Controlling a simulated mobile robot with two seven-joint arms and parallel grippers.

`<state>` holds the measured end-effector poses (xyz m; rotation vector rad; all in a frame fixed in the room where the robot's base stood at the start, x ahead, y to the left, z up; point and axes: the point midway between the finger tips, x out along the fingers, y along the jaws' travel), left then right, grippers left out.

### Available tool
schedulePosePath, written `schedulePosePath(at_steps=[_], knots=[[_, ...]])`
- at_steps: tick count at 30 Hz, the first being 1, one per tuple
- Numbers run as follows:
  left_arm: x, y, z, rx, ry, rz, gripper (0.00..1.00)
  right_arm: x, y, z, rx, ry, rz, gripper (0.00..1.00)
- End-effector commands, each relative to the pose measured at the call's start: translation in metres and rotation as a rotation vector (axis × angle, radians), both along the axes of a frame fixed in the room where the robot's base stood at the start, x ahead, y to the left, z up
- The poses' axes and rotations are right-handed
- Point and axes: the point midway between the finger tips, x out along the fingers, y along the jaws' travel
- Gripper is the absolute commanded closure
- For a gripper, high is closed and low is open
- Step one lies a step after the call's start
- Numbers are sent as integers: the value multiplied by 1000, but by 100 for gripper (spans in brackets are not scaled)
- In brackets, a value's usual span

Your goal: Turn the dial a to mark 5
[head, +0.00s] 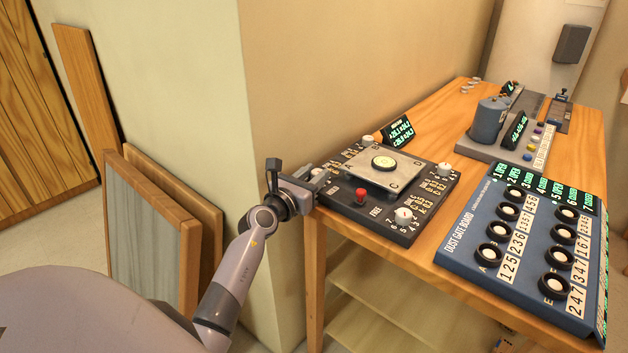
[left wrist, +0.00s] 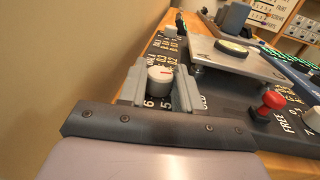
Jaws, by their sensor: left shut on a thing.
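My left gripper (head: 318,177) is at the left corner of a dark control board (head: 375,222). In the left wrist view its two grey fingers (left wrist: 160,92) stand on either side of a white round dial (left wrist: 160,78) and are shut on it. A short red line shows on top of the dial. The digits 6 and 5 are on the board at its near side. Other white dials sit at the board's front corner (head: 403,215), right corner (head: 445,169) and back corner (head: 367,140). My right gripper is not in view.
A red knob (head: 361,195) sits near my gripper, and a small green-lit display (head: 398,131) stands behind. A blue dust gate board (head: 470,243) is to the right. The wall is close on the left.

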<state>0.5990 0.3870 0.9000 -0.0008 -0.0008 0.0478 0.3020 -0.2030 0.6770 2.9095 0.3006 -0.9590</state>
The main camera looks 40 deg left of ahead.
Motion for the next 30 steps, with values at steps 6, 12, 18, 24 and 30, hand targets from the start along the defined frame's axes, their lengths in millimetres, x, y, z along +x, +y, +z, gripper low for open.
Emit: schedulePosePath(at_steps=[6, 12, 18, 24, 30], knots=[[0, 5, -3, 8, -6, -115, 97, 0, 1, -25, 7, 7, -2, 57], [1, 6, -3, 9, -7, -219, 97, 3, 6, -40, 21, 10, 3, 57], [1, 6, 1, 4, -5, -275, 97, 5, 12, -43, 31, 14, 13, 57], [0, 6, 3, 3, -4, -284, 97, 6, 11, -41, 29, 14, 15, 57], [0, 6, 3, 2, -4, -283, 54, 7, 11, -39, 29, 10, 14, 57]])
